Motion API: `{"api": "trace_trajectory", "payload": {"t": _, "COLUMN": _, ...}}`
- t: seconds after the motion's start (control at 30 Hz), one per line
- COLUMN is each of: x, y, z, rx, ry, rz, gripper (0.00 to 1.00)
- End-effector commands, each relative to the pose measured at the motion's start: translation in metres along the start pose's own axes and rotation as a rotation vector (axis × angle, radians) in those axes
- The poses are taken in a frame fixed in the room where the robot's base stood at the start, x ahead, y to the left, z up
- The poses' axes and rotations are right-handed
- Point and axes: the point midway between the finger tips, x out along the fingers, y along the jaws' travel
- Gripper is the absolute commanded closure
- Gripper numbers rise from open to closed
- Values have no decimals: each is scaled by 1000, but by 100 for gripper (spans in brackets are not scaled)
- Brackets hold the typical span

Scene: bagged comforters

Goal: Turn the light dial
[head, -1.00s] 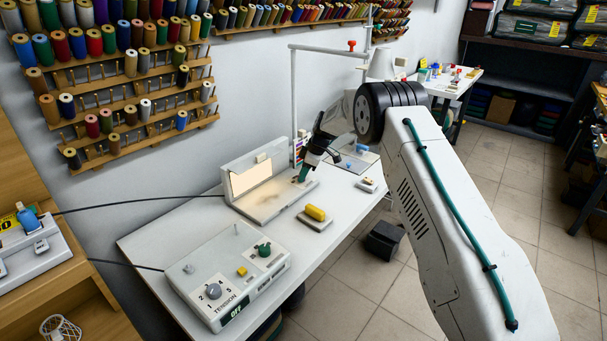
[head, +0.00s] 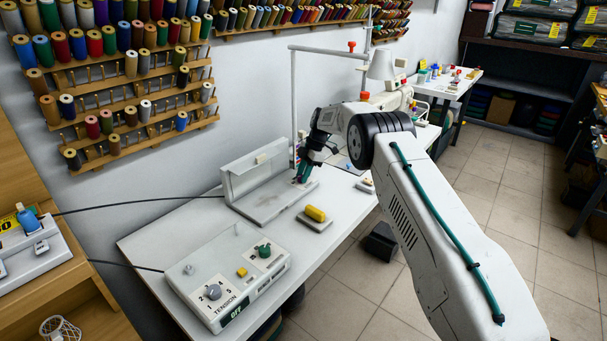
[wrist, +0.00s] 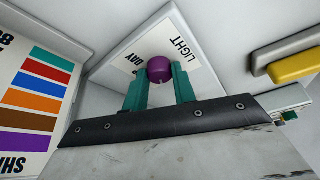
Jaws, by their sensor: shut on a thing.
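The light dial is a purple knob (wrist: 159,69) on a white plate marked LIGHT and DAY in the wrist view. My gripper (wrist: 158,80) has its two teal fingers on either side of the knob and is shut on it. In the head view my gripper (head: 303,174) reaches down to the right end of a white L-shaped stand (head: 268,207), and the dial is hidden there behind the fingers. The stand's upright back panel (head: 256,178) looks grey and unlit. Part of the plate's lettering is covered by my fingers.
A grey box with a TENSION dial (head: 213,292) and a green knob (head: 264,250) stands at the table's front. A yellow piece (head: 315,213) on a grey block lies right of the stand. A colour chart (wrist: 35,100) is at the wrist view's left.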

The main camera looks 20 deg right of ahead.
Motion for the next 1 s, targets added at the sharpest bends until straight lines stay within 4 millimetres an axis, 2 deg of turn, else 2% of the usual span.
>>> {"api": "trace_trajectory", "payload": {"t": 0.37, "x": -3, "y": 2, "z": 1, "rx": -4, "ry": -4, "rz": 8, "gripper": 96}}
{"api": "trace_trajectory", "payload": {"t": 0.4, "x": -3, "y": 2, "z": 1, "rx": -4, "ry": -4, "rz": 8, "gripper": 62}}
{"api": "trace_trajectory", "payload": {"t": 0.43, "x": -3, "y": 2, "z": 1, "rx": -4, "ry": -4, "rz": 7, "gripper": 54}}
{"api": "trace_trajectory", "payload": {"t": 0.47, "x": -3, "y": 2, "z": 1, "rx": -4, "ry": -3, "rz": 7, "gripper": 52}}
{"api": "trace_trajectory", "payload": {"t": 0.77, "x": -3, "y": 1, "z": -1, "rx": -4, "ry": -2, "rz": 3, "gripper": 52}}
{"api": "trace_trajectory", "payload": {"t": 0.87, "x": -13, "y": 2, "z": -1, "rx": -4, "ry": -2, "rz": 5, "gripper": 52}}
{"api": "trace_trajectory", "payload": {"t": 1.0, "x": -37, "y": 2, "z": 0, "rx": -3, "ry": -3, "rz": 5, "gripper": 52}}
